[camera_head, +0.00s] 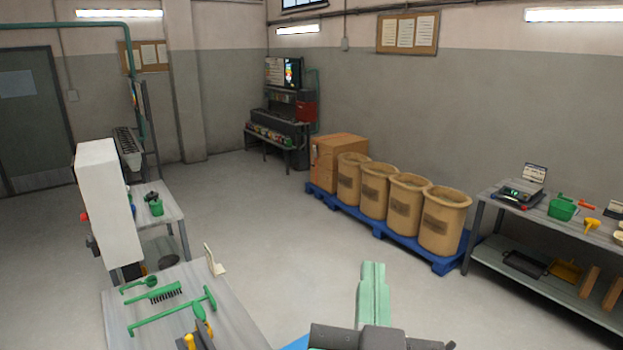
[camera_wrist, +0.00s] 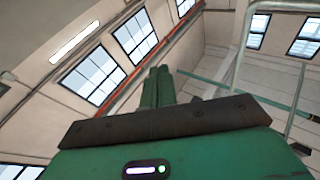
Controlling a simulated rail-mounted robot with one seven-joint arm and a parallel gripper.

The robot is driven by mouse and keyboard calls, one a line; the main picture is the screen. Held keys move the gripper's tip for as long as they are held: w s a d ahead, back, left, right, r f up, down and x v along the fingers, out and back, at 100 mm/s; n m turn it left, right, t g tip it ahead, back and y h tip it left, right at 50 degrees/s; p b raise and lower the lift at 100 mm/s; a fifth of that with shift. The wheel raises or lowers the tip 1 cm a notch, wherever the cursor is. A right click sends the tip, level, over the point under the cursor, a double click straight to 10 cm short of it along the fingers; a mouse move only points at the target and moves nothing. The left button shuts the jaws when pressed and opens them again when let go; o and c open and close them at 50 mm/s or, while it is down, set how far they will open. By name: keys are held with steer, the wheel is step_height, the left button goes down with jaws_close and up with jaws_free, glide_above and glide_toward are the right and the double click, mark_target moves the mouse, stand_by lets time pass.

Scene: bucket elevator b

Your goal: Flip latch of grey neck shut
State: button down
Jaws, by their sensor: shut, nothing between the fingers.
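My gripper (camera_head: 374,266) is at the bottom right of centre in the head view, its green fingers pressed together and pointing up. It holds nothing. It also shows in the wrist view (camera_wrist: 160,70), closed, against the upper walls and windows. I cannot make out a grey neck or its latch in either view. No object is near or touching the fingers.
A table with green tools (camera_head: 165,293) stands at the lower left, beside a white upright housing (camera_head: 106,200). A blue pallet (camera_head: 440,263) carries tan sacks and a cardboard box (camera_head: 338,152). A shelf bench (camera_head: 498,202) is at right. The middle floor is clear.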

steer(key=s+a+r+n+t+y+p, duration=0.1)
steer(key=s+a+r+n+t+y, duration=0.2)
steer(key=s+a+r, duration=0.5)
step_height(320, 180, up, 2)
steer(key=shift+a+r+n+t+y, duration=0.15)
steer(key=shift+a+n+t+y, duration=0.25)
steer(key=shift+t+y, duration=0.4)
steer(key=shift+d, duration=0.1)
